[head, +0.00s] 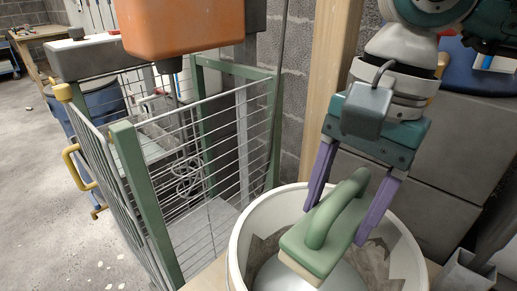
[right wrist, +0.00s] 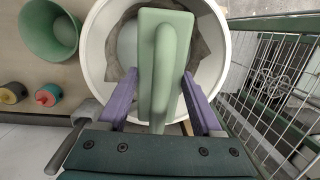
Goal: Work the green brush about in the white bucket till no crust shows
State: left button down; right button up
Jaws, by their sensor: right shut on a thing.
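The green brush (head: 318,240), a block with an arched handle, is held between the purple fingers of my right gripper (head: 337,220). The brush also shows in the right wrist view (right wrist: 155,60). Grey-brown, ragged crust (head: 375,262) shows on the bucket's inner wall. It also shows in the right wrist view (right wrist: 203,65). A smooth pale dome shows at the bucket's bottom. My left gripper is out of view.
A green-framed wire cage (head: 235,140) stands left of the bucket in the head view. An orange box (head: 180,25) hangs at the top. In the right wrist view, a green tub (right wrist: 45,38) and two small reels (right wrist: 48,95) sit left of the bucket.

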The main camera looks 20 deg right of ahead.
notch_tip(320, 180, down, 20)
jog(key=b, duration=1.8)
jog(key=shift+f+b, duration=0.1)
jog(key=shift+b, duration=0.25)
